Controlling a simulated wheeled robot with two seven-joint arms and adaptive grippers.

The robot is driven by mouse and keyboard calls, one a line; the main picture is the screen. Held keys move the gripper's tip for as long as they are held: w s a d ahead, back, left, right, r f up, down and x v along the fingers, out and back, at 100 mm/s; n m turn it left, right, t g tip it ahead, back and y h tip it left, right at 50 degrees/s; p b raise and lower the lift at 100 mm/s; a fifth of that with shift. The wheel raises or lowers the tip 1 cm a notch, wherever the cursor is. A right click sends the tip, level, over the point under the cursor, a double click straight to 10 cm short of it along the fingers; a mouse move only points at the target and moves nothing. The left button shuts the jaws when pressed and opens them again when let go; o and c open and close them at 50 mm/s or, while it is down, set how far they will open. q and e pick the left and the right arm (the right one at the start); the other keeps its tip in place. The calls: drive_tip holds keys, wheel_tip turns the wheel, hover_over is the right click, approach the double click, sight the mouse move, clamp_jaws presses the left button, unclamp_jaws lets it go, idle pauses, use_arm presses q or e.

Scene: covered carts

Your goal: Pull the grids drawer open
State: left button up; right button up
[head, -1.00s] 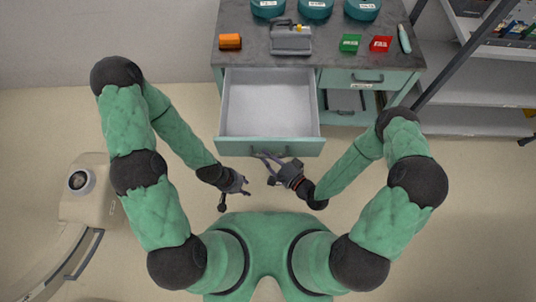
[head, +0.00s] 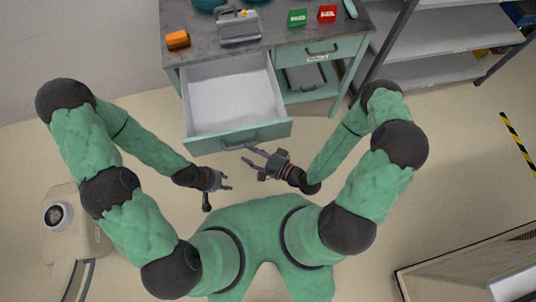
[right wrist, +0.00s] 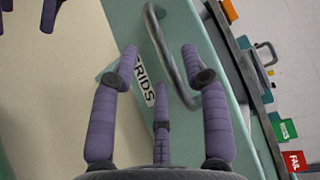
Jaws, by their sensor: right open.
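The grids drawer (head: 285,130) is the left, green-fronted drawer. It stands pulled well out, its pale inside empty. In the right wrist view its front shows a bar handle (right wrist: 160,45) and a label (right wrist: 145,80) reading "GRIDS", partly covered by a finger. My right gripper (head: 256,155) is open at this front. In the right wrist view its fingers (right wrist: 158,58) are apart on either side of the bar in the picture; I cannot tell whether they touch it. My left gripper (head: 225,180) is open and empty, lower left of the drawer front.
A second drawer (head: 335,53), shut, and an open shelf (head: 305,92) are to the right. On the cabinet top stand an orange box (head: 178,40), a grey device (head: 238,28), a green box (head: 297,18) and a red box (head: 327,13).

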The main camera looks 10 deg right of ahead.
drive_tip(key=v, duration=0.7)
drive_tip(key=shift+s+d, duration=0.15)
idle(0.7)
wheel_tip(320, 180, down, 9)
drive_tip(key=s+d+n+g+h, duration=0.1)
drive_tip(key=n+g+h, duration=0.6)
drive_tip(key=g, duration=0.4)
drive_tip(key=shift+d+r+n+h, duration=0.15)
drive_tip(key=shift+d+n+h, duration=0.15)
drive_tip(key=shift+n, duration=0.3)
idle(0.5)
